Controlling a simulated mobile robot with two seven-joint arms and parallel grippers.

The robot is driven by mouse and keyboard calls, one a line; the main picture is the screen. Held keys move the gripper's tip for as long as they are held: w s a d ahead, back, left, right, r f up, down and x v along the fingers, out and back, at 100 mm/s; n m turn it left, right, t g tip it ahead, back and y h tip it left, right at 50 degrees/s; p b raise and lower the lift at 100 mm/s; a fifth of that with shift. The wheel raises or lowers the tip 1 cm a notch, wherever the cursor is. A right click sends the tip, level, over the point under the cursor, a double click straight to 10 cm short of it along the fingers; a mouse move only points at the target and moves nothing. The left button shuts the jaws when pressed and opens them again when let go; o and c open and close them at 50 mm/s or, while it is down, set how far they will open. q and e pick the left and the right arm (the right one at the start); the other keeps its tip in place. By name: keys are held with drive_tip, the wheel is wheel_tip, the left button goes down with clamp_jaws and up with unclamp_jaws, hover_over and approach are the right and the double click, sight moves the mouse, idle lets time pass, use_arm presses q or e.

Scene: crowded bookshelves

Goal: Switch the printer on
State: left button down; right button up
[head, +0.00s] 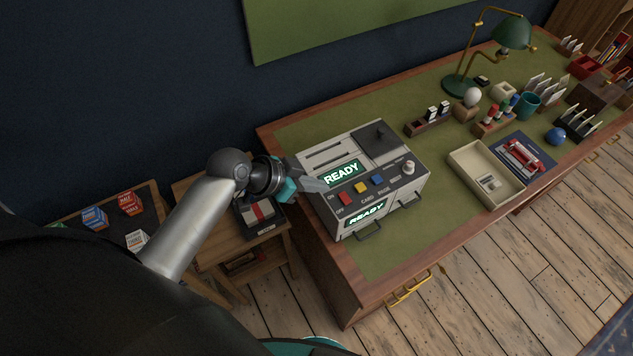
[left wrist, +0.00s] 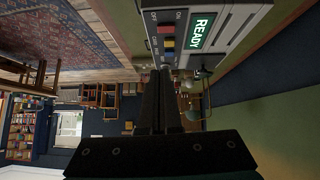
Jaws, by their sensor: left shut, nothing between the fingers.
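The printer (head: 405,192) is a grey box on the green desk top, near its left front corner. A green display (head: 341,173) on its top reads READY, and a second lit READY panel (head: 365,212) is on its front. A red switch (head: 346,198) marked ON and OFF sits beside a yellow button (head: 361,187) and a blue one (head: 376,180). My left gripper (head: 324,186) is shut and empty at the printer's left edge, close to the red switch; contact is unclear. The left wrist view shows the shut fingers (left wrist: 162,85) just below the printer (left wrist: 238,14).
A cream tray (head: 466,166), a green lamp (head: 512,35), and several holders and a teal cup (head: 528,105) stand right of the printer. A small wooden side table (head: 270,255) with a dark box stands left of the desk. The desk's front strip is clear.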

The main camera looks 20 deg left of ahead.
idle(0.4)
use_arm(q)
drive_tip(key=shift+w+a+r+y+b, duration=0.1)
drive_tip(key=shift+w+a+y+b, duration=0.2)
drive_tip(key=shift+b, duration=0.45)
drive_tip(key=shift+w+a+r+b, duration=0.1)
drive_tip(key=shift+a+b, duration=0.3)
drive_tip(key=shift+b, duration=0.3)
drive_tip(key=shift+f, duration=0.1)
drive_tip(key=b, duration=0.1)
hover_over(345, 198)
drive_tip(key=s+a, duration=0.1)
drive_tip(key=a, duration=0.1)
wheel_tip(345, 198, down, 7)
drive_tip(key=shift+r, duration=0.15)
wheel_tip(345, 198, down, 3)
drive_tip(key=shift+d+f+b, duration=0.1)
drive_tip(key=shift+f+b, duration=0.05)
drive_tip(key=shift+b, duration=0.15)
drive_tip(key=shift+f, duration=0.5)
